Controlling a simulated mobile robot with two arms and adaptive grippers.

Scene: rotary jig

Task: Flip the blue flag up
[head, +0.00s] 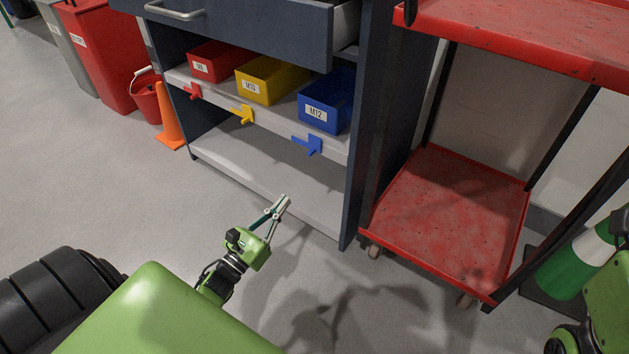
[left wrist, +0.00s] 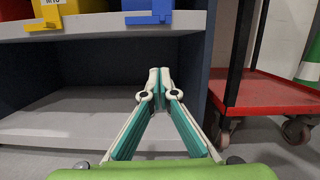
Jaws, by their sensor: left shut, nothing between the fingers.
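The blue flag (head: 308,145) is on the front edge of the bin shelf, below the blue M12 bin (head: 317,112). A short arm of it sticks out to the left, below the shelf's top edge. It also shows at the top of the left wrist view (left wrist: 147,18), above and slightly left of my fingertips. My left gripper (head: 285,201) is shut and empty. It is in front of the cabinet's open lower compartment, lower than the blue flag and apart from it. My right gripper is not in view.
Yellow (head: 242,115) and red (head: 192,91) flags are on the same shelf edge, left of the blue one. The cabinet's side panel (head: 362,150) stands right of the blue flag, beside a red cart (head: 447,215). Grey floor is clear in front.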

